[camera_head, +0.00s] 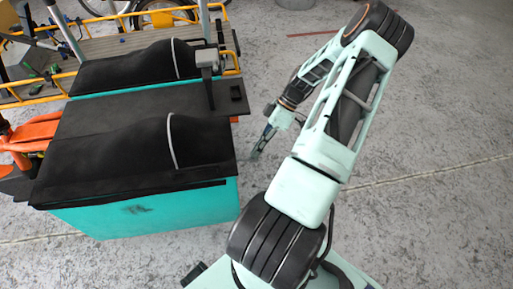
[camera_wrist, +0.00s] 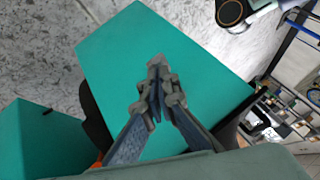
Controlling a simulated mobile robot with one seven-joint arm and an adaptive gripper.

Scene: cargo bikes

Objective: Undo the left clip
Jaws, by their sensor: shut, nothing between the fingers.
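A teal cargo box (camera_head: 150,212) with a black cover (camera_head: 115,150) stands at the left in the head view. My gripper (camera_head: 256,153) is just right of this box, pointing down and to the left. In the wrist view a large teal panel (camera_wrist: 205,75) lies behind my gripper (camera_wrist: 157,92). Its fingers meet at the tips, with nothing seen between them. I cannot tell whether the fingertips touch the panel. I cannot make out the left clip with certainty in either view.
A second black cover (camera_head: 130,66) lies behind the near one, with a grey block on a post (camera_head: 207,62) at its right end. A yellow-railed cargo bike (camera_head: 130,22) stands farther back. Another teal box (camera_wrist: 40,140) is at lower left in the wrist view. The concrete floor (camera_head: 430,130) is open at right.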

